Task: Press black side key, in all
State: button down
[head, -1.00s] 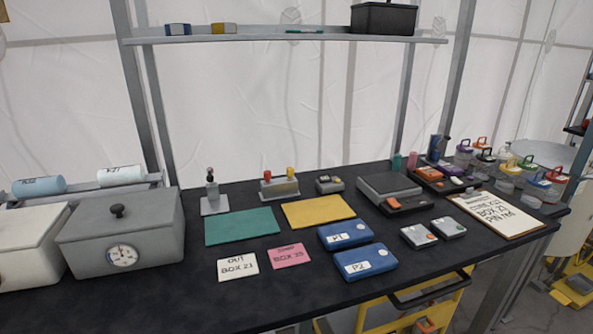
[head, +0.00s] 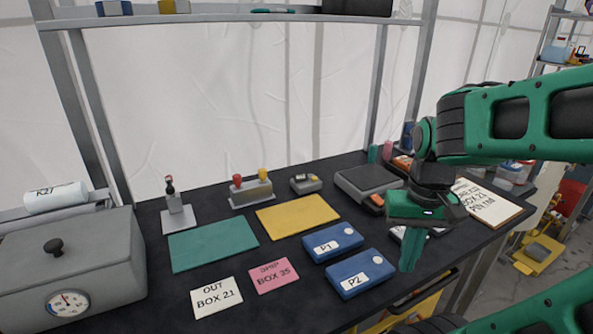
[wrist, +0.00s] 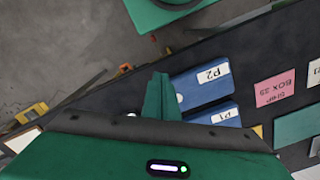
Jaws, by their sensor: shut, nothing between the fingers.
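I cannot pick out a black side key for certain in either view. Small devices that could carry keys stand on the black table: a small grey box with coloured keys (head: 305,183), and a grey flat unit with an orange part at its front corner (head: 368,182). My gripper (head: 409,264) is shut and empty, its fingers pointing down above the table's front right, right of the blue box P2 (head: 350,284). It hides most of the two small pale boxes behind it. In the wrist view the shut fingers (wrist: 160,92) show beside box P2 (wrist: 198,91).
Blue box P1 (head: 320,254), a yellow mat (head: 298,219), a green mat (head: 212,244), and OUT (head: 215,297) and SHIP (head: 273,277) cards lie left of my gripper. A lever stand (head: 177,218) and a red-and-yellow-knobbed block (head: 252,195) stand behind. A clipboard (head: 485,203) lies at right.

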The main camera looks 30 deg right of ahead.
jog(key=shift+d, duration=0.3)
jog(key=w+d+r+n+t+y, duration=0.1)
jog(key=w+d+n, duration=0.1)
jog(key=w, duration=1)
jog(key=w+d+r+n+t+y, duration=0.1)
jog(key=w+d, duration=0.4)
jog(key=w, duration=0.8)
jog(key=w+d+r+n+t+y, duration=0.1)
jog(key=w+d+n+t+y, duration=0.1)
jog(key=w, duration=1.1)
jog(key=shift+w+d+r+n+t, duration=0.1)
jog(key=shift+d+r+n+t, duration=0.15)
jog(key=shift+d, duration=0.35)
jog(key=shift+w+d+r+n+t, duration=0.15)
jog(key=shift+d+t, duration=0.2)
jog(key=shift+d, duration=0.25)
jog(key=shift+w+d+y, duration=0.35)
jog(key=shift+w+y, duration=0.15)
jog(key=shift+f, duration=0.15)
jog(key=x, duration=0.9)
jog(key=shift+w+a+f, duration=0.25)
